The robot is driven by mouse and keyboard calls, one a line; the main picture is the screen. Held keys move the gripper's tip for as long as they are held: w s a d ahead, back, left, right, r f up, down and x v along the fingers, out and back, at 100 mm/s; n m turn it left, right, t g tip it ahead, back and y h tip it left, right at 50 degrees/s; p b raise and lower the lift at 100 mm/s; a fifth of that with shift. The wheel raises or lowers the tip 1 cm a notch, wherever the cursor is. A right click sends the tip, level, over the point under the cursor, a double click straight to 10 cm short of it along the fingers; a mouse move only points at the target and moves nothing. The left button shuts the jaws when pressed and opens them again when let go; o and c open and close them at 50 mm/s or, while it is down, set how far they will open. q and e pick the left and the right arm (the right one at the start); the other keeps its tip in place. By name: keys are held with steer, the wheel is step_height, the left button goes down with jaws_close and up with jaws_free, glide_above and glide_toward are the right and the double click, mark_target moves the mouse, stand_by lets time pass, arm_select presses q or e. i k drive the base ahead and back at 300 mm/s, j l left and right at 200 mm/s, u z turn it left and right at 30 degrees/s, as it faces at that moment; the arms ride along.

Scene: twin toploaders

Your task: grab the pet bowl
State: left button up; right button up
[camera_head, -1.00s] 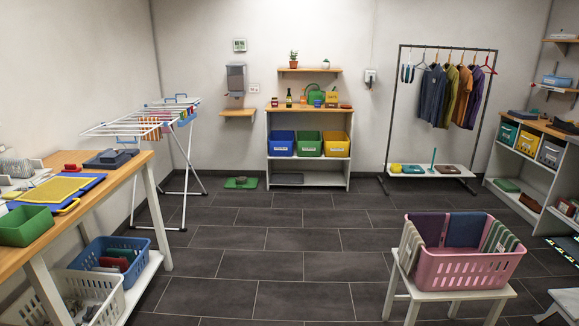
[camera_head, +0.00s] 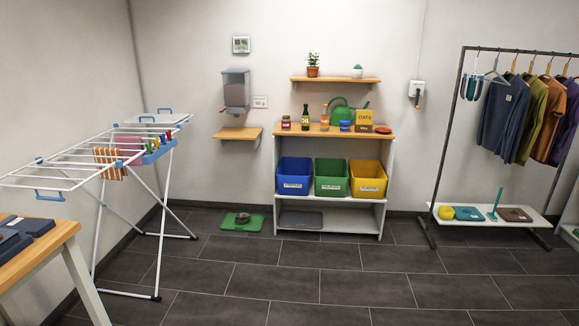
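A small dark round bowl (camera_head: 242,217), which looks like the pet bowl, sits on a green mat (camera_head: 262,227) on the floor. The mat lies left of the shelf unit, below and in front of a wall-mounted dispenser. The bowl is small in the picture and its contents cannot be made out. Neither of my grippers shows in this view.
A drying rack (camera_head: 130,165) stands on the left, with a wooden table (camera_head: 45,250) in the near left corner. The shelf unit (camera_head: 388,180) holds several coloured bins. A small wooden wall shelf (camera_head: 237,134) sits above the mat. The tiled floor (camera_head: 310,270) in front is clear.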

mark_target(242, 218)
steer(key=i+j+u, duration=0.25)
steer(key=i, duration=0.65)
steer(key=i+l+u, duration=0.1)
steer(key=i+u, duration=0.15)
steer(key=i, duration=0.65)
steer(key=i+l+u, duration=0.2)
steer(key=i, duration=0.7)
